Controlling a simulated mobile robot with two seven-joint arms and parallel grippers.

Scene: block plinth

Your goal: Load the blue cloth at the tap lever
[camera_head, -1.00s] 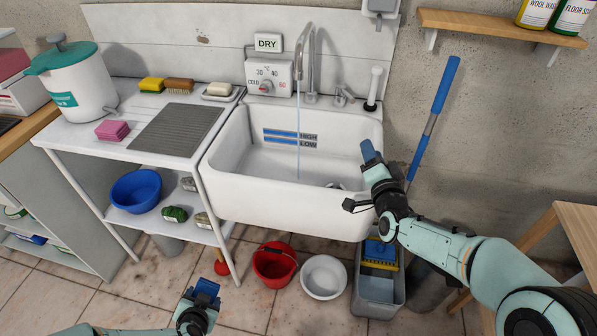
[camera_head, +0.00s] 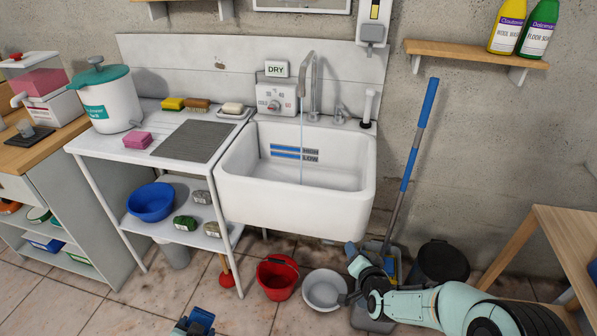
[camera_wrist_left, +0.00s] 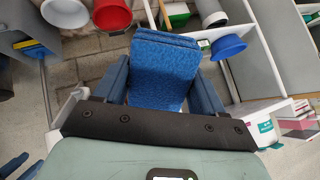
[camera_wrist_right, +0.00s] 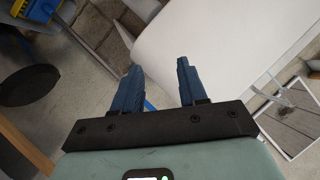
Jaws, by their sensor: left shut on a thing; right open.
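The blue cloth (camera_wrist_left: 166,66) is a folded pad between the fingers of my left gripper (camera_wrist_left: 164,84) in the left wrist view. In the head view the cloth (camera_head: 199,320) shows at the bottom edge, held low over the floor in front of the sink stand. The tap lever (camera_head: 341,113) is a small metal handle on the sink's back ledge, right of the tall tap (camera_head: 315,80). A thin stream of water falls from the tap into the white sink (camera_head: 290,205). My right gripper (camera_wrist_right: 157,68) is open and empty, below the sink's right front corner.
A red bucket (camera_head: 277,279), a white basin (camera_head: 324,290) and a grey mop bucket (camera_head: 372,318) stand on the floor under the sink. A blue-handled mop (camera_head: 417,130) leans at the wall. A dark bin (camera_head: 443,262) and a wooden table (camera_head: 570,235) are on the right.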

